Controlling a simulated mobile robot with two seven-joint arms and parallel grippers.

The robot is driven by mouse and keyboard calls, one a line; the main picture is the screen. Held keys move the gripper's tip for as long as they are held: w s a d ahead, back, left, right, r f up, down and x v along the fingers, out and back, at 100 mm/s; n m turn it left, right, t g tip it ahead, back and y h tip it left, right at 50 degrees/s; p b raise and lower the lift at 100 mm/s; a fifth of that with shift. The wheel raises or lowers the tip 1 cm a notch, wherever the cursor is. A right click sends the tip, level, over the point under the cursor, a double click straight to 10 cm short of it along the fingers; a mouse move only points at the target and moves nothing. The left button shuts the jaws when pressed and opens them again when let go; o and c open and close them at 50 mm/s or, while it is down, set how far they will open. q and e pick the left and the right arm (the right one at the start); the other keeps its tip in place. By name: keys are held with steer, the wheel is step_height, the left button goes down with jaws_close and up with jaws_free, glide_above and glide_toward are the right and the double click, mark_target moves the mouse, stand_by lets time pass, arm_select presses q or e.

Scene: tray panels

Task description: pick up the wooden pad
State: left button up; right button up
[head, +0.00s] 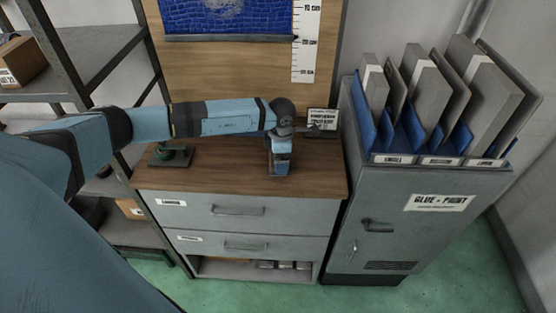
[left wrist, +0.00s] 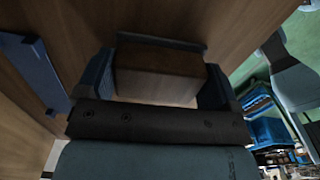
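The wooden pad (left wrist: 158,72) is a brown block with a dark grey-blue strip along its far edge in the left wrist view. It sits between the two blue fingers of my left gripper (left wrist: 155,85), which press close on both its sides. In the head view my left gripper (head: 281,162) points down at the wooden top of the drawer cabinet (head: 225,180), near its right half. The pad is mostly hidden there by the gripper, and I cannot tell whether it touches the top. My right gripper is not in view.
A small dark green stand (head: 170,156) is on the cabinet top at left. A label card (head: 321,120) stands at the back right. A blue textured panel (head: 225,18) hangs on the wooden backboard beside a white ruler (head: 306,40). A grey glue-and-paint cabinet (head: 420,215) holding upright panels stands right.

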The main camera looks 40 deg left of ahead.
arm_select(q)
steer(key=shift+c, duration=0.6)
steer(key=shift+r, duration=0.6)
step_height(320, 180, up, 19)
steer(key=b, duration=0.2)
